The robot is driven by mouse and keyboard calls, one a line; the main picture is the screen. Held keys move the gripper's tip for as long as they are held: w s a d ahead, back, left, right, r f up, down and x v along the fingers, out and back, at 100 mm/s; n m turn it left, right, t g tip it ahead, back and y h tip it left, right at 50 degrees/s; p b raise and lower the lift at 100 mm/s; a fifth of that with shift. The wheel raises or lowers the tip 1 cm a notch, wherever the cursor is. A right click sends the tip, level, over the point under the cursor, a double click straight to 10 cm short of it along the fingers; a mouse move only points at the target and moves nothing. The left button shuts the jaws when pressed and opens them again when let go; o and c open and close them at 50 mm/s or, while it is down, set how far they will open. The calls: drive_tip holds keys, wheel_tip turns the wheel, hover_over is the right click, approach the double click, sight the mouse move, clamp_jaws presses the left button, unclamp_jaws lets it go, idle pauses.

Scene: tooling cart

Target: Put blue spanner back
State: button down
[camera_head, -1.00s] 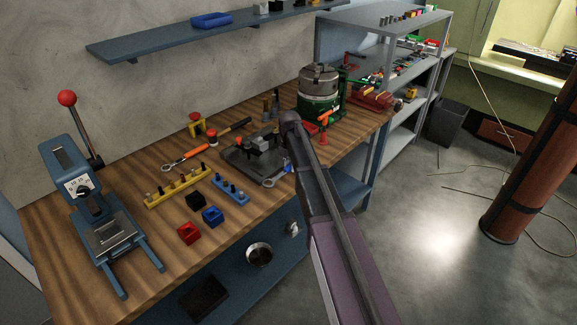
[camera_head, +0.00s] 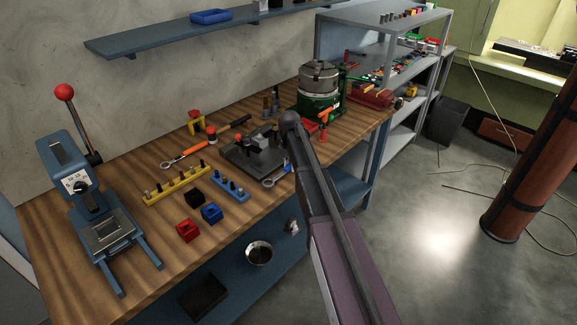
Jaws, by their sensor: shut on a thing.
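The blue spanner shows at the front edge of the workbench, beside my arm. Its grey ring end (camera_head: 268,183) points left, and a short piece of blue handle shows behind the arm. The rest of it is hidden, and I cannot tell whether it touches the bench. My gripper is hidden behind my own arm, so its fingers and their contact with the spanner do not show. An orange spanner (camera_head: 188,155) lies farther back on the bench, left of a dark fixture plate (camera_head: 245,163).
A yellow rack (camera_head: 177,187), a blue rack (camera_head: 230,188), and black (camera_head: 195,198), blue (camera_head: 212,214) and red (camera_head: 188,230) blocks stand on the workbench (camera_head: 60,235). A blue press (camera_head: 72,185) is left. A green machine (camera_head: 318,103) and red vise (camera_head: 372,97) stand right.

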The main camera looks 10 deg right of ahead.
drive_tip(key=shift+f+b, duration=0.3)
drive_tip(key=shift+f, duration=0.05)
drive_tip(key=shift+c, duration=2)
unclamp_jaws()
drive_tip(key=shift+s+a+r, duration=0.1)
drive_tip(key=shift+s+a, duration=0.1)
drive_tip(key=shift+s, duration=0.05)
drive_tip(key=shift+s+a+r+m+y+p, duration=0.1)
drive_tip(key=shift+s+r+m+y+p, duration=0.15)
drive_tip(key=shift+s+m, duration=0.5)
drive_tip(key=s+m, duration=2.4)
drive_tip(key=s, duration=0.3)
drive_tip(key=shift+s, duration=0.15)
